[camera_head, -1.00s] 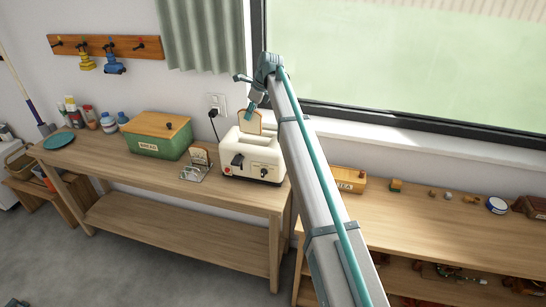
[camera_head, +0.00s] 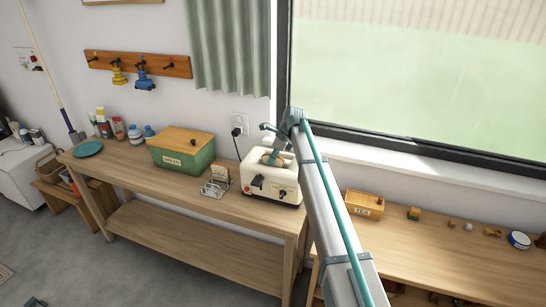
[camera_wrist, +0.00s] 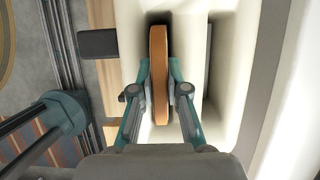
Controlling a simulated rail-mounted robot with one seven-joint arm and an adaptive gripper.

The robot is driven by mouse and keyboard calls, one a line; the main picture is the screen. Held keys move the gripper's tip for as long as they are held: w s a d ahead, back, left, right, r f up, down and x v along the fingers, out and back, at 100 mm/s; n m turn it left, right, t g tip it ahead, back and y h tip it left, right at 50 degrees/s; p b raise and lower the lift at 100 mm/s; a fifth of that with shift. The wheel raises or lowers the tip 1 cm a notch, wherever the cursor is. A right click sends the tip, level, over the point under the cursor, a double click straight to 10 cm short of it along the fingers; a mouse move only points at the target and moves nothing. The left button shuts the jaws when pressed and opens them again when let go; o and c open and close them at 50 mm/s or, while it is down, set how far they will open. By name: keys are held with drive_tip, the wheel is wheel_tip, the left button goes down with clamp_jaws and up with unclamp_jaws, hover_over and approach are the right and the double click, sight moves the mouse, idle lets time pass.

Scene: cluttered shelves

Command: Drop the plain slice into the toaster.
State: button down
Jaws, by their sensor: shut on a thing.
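The cream toaster (camera_head: 262,192) stands on the wooden bench, with a dark lever and knobs on its front. My gripper (camera_head: 276,157) is above it, pointing down. In the wrist view my gripper (camera_wrist: 159,95) is shut on a bread slice (camera_wrist: 159,60), one finger on each flat side. The slice is seen edge-on, lined up with the left slot of the toaster (camera_wrist: 230,60). Its lower part appears to be inside that slot. The right slot (camera_wrist: 207,65) looks empty. Another slice (camera_head: 220,174) stands in a wire rack (camera_head: 214,189) left of the toaster.
A green bread box (camera_head: 184,157) with a wooden lid stands left of the rack. A teal plate (camera_head: 88,149) and bottles (camera_head: 118,128) are farther left. A wooden tea box (camera_head: 364,205) and small items are on the right bench. A black plug (camera_head: 236,132) is behind the toaster.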

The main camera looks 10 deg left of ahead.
drive_tip(key=shift+f, duration=0.1)
drive_tip(key=c, duration=1.2)
unclamp_jaws()
drive_tip(key=b+v, duration=0.3)
drive_tip(key=v, duration=0.9)
drive_tip(key=shift+d, duration=0.1)
